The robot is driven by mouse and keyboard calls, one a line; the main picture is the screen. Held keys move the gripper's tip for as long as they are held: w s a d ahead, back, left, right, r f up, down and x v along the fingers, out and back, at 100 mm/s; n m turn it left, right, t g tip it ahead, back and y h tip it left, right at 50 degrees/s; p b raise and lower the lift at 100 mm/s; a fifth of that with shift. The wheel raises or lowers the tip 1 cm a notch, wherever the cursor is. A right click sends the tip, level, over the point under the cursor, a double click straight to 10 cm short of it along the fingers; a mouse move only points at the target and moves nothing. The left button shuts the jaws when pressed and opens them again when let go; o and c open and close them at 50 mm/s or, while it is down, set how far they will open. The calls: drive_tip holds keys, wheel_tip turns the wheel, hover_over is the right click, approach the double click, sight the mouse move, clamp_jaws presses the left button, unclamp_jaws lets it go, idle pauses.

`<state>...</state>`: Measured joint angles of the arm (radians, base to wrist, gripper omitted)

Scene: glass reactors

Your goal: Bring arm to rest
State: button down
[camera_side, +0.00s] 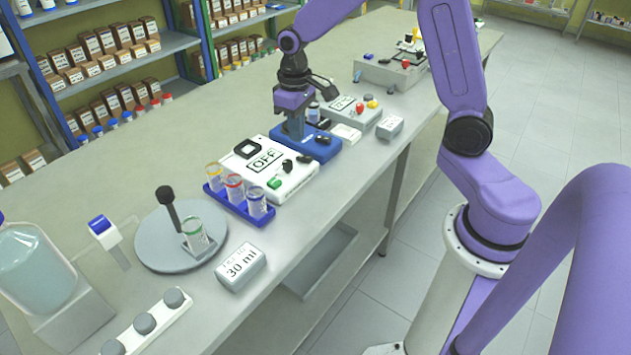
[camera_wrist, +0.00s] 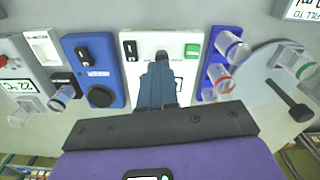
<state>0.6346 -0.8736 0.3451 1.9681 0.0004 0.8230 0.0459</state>
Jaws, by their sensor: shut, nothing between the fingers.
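My purple arm hangs over the long grey bench (camera_side: 110,185). My gripper (camera_side: 296,134) points down near the blue device (camera_side: 320,149) and the white device with an OFF display (camera_side: 300,183). In the wrist view my gripper (camera_wrist: 159,66) has its fingers together with nothing between them. They cover the middle of the white device (camera_wrist: 130,72), and the blue device (camera_wrist: 78,55) shows to their left. The exact height of the fingertips above the devices cannot be told.
A blue rack (camera_side: 229,203) with several vials stands beside the white device. A round grey plate (camera_side: 153,242) carries a vial and a black-headed stirrer. A 30 ml box (camera_side: 241,269) lies near the front edge. A grey 22°C unit (camera_side: 352,112) stands beyond the blue device.

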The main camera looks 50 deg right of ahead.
drive_tip(key=s+a+r+n, duration=0.2)
drive_tip(key=s+a+n, duration=0.1)
drive_tip(key=s, duration=0.4)
drive_tip(key=s+a+r+n, duration=0.2)
drive_tip(key=s+a, duration=0.2)
drive_tip(key=s, duration=0.3)
drive_tip(key=s+d+n, duration=0.1)
drive_tip(key=s+n, duration=0.4)
drive_tip(key=s, duration=0.8)
drive_tip(key=shift+s+d+r, duration=0.25)
drive_tip(key=shift+d+r, duration=0.1)
drive_tip(key=shift+d, duration=0.05)
